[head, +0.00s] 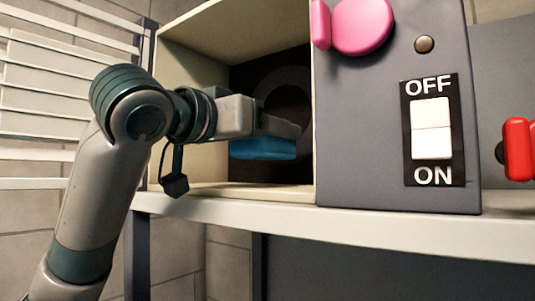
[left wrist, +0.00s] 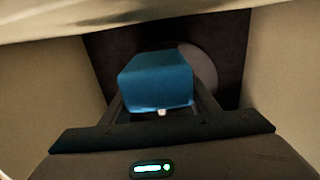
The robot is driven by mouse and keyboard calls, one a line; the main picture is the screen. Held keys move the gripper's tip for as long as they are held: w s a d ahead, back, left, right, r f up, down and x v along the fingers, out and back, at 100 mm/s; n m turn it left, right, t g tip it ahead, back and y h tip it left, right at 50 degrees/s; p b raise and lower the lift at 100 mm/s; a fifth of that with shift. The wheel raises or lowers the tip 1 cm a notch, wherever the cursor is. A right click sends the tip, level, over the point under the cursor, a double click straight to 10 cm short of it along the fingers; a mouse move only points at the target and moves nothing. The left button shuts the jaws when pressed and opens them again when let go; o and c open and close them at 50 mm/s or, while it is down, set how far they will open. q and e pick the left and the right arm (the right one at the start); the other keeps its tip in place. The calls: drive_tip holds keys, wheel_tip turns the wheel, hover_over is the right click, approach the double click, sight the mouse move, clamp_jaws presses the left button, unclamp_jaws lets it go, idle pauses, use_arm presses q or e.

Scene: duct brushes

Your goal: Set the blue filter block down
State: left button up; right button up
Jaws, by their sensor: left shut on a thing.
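The blue filter block (head: 262,149) is inside the open cream-walled box, above its floor in the head view. My left gripper (head: 280,130) reaches into the box from the left and is shut on the block. In the left wrist view the blue block (left wrist: 156,82) sits between the fingers of my left gripper (left wrist: 160,108), in front of a dark back wall with a round shape. The gripper hides part of the block in the head view. My right gripper is not in view.
The cream box (head: 215,40) stands on a pale shelf (head: 350,221). To its right is a grey panel (head: 370,140) with a pink knob (head: 362,25) and a white OFF/ON switch (head: 431,128). A red handle (head: 519,149) is at the far right. White slats are at the left.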

sight(268, 157)
use_arm(q)
drive_tip(key=shift+d, duration=0.1)
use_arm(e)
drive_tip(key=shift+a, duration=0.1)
use_arm(q)
drive_tip(key=shift+f+p, duration=0.5)
drive_tip(key=shift+f, duration=0.2)
drive_tip(key=shift+f+p, duration=0.45)
drive_tip(key=shift+f, duration=0.9)
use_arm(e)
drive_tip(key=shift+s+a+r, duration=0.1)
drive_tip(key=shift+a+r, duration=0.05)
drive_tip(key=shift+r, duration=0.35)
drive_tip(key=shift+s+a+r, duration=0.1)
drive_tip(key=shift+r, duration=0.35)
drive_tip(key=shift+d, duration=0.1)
use_arm(q)
drive_tip(key=shift+f, duration=0.15)
drive_tip(key=o, duration=1.1)
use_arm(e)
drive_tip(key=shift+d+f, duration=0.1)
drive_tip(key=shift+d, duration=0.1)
